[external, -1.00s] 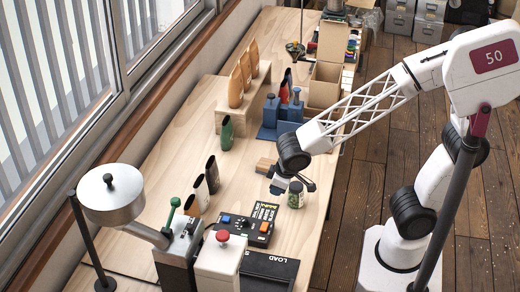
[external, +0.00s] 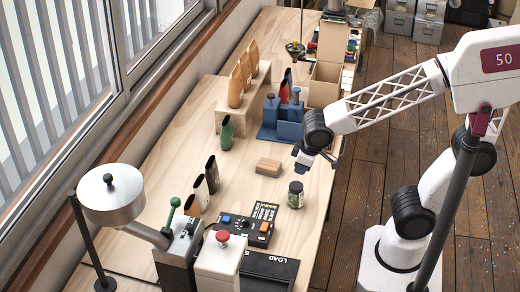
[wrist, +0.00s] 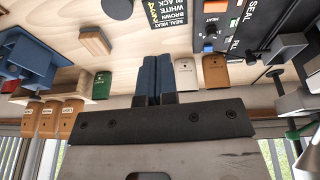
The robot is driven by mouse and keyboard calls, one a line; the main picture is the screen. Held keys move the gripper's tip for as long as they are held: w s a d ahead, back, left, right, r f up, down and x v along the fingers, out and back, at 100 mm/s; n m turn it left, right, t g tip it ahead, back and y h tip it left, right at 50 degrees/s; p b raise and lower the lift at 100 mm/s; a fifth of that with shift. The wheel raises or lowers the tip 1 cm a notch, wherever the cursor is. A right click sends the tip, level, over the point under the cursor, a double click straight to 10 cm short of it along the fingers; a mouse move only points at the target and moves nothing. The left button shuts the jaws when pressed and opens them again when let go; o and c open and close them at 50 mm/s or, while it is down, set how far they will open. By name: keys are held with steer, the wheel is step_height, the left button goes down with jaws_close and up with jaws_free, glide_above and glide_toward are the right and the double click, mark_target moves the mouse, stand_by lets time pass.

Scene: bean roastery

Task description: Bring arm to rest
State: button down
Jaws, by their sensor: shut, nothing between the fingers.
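My gripper (external: 301,166) is raised over the right edge of the table, behind and slightly right of a small dark jar (external: 295,194). In the wrist view my gripper (wrist: 158,62) shows two blue fingers side by side and touching, with nothing between them. My arm reaches in from the right, its white lattice link sloping down to the dark wrist joint. The gripper is clear of the wooden block (external: 268,167) on the table, which also shows in the wrist view (wrist: 95,40).
A blue holder (external: 288,130) stands behind the gripper, with an open cardboard box (external: 325,85) beyond it. A control box (external: 248,224) and a metal hopper machine (external: 110,200) are at the front. Pouches (external: 212,175) stand left. Bare table lies between.

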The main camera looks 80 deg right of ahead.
steer(key=s+d+r, duration=0.3)
steer(key=s+d, duration=0.4)
steer(key=s, duration=0.5)
stand_by(2.1)
